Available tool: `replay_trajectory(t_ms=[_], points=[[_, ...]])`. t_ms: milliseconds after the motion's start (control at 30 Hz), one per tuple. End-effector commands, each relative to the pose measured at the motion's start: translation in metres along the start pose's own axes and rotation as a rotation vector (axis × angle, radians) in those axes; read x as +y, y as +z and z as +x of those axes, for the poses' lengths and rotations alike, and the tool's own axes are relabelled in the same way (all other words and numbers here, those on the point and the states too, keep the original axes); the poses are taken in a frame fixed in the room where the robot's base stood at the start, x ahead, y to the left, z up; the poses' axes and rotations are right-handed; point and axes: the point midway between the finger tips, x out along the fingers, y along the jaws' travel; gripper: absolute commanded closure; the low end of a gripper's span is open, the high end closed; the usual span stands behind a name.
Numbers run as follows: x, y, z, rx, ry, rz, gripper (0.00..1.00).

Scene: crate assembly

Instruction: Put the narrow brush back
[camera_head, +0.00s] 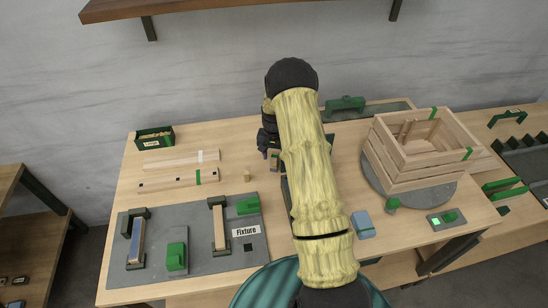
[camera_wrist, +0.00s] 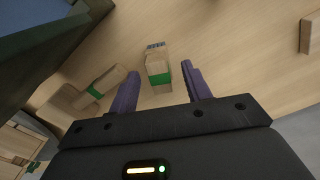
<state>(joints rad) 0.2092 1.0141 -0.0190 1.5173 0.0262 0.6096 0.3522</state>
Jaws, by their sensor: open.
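A small wooden piece with a green band and a blue-grey end, seemingly the narrow brush (camera_wrist: 158,68), lies on the table in the wrist view. My gripper (camera_wrist: 160,84) is open, with its purple fingers on either side of this piece; I cannot tell whether they touch it. A second wooden piece with a green band (camera_wrist: 102,86) lies outside the left finger. In the head view, my gripper (camera_head: 268,146) is low over the table's middle, and my arm hides much of what is around it. The brush's place is not clear in either view.
The open wooden crate (camera_head: 425,168) stands on a round grey plate at right. A grey fixture board (camera_head: 200,262) with green clamps lies front left. Wooden slats (camera_head: 180,180) and a small green box (camera_head: 154,138) lie behind it. A blue block (camera_head: 363,224) sits right of my arm.

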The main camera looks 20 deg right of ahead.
Motion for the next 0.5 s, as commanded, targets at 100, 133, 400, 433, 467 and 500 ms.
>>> replay_trajectory(t_ms=[100,133,400,433,467,500], points=[[0.000,-0.001,-0.016,0.004,-0.001,0.000,0.52],[-0.001,-0.001,-0.021,0.005,-0.002,0.000,0.52],[-0.001,-0.001,-0.072,0.005,-0.002,-0.001,0.52],[-0.001,-0.001,-0.078,0.005,-0.003,-0.001,0.52],[0.000,0.000,-0.083,0.004,-0.002,0.000,0.52],[-0.001,-0.001,-0.089,0.005,-0.002,0.000,0.52]])
